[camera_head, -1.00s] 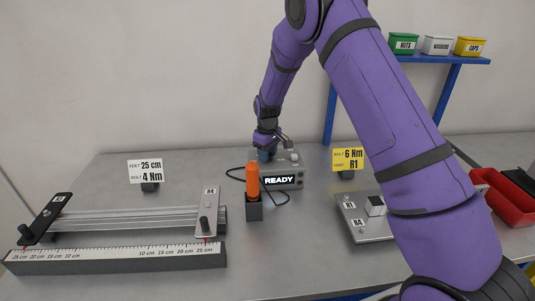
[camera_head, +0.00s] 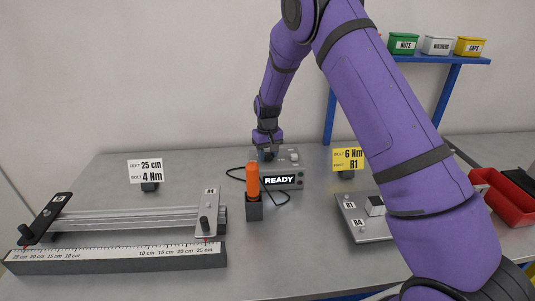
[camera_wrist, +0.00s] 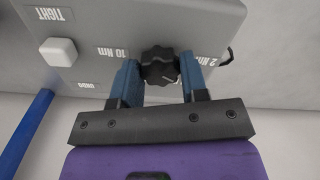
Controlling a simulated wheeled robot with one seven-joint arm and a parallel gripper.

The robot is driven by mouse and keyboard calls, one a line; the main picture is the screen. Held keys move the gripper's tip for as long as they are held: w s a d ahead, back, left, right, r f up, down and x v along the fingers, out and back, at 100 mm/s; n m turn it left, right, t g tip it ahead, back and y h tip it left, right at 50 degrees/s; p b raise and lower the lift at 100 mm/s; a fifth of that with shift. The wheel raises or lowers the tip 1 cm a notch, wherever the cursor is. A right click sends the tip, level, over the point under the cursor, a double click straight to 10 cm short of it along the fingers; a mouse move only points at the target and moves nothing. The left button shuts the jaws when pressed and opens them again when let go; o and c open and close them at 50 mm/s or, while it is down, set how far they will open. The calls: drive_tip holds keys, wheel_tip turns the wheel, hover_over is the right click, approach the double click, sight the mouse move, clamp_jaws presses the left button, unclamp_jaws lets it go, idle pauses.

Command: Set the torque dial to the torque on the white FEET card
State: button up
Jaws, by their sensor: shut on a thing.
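The torque dial (camera_wrist: 160,66) is a black fluted knob with a white pointer mark, on top of the grey controller box (camera_head: 286,157). In the wrist view, 10 Nm and 2 Nm labels show on either side of it. My gripper (camera_wrist: 158,75) has its blue fingers shut on the dial from both sides; it also shows at the box in the head view (camera_head: 267,148). The white FEET card (camera_head: 146,171) stands at the left and reads FEET 25 cm, BOLT 4 Nm.
A white square switch (camera_wrist: 59,52) sits near TIGHT and UNDO labels. An orange-handled driver (camera_head: 253,180) stands before the box. A yellow card (camera_head: 347,158) reads 6 Nm, R1. A ruler rail (camera_head: 120,261) lies left; a plate (camera_head: 372,232) and red bin (camera_head: 510,200) lie right.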

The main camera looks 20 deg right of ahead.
sight(267, 155)
drive_tip(key=m, duration=0.6)
idle(0.6)
drive_tip(key=o, duration=0.9)
wheel_tip(267, 155, up, 11)
drive_tip(key=shift+f, duration=0.1)
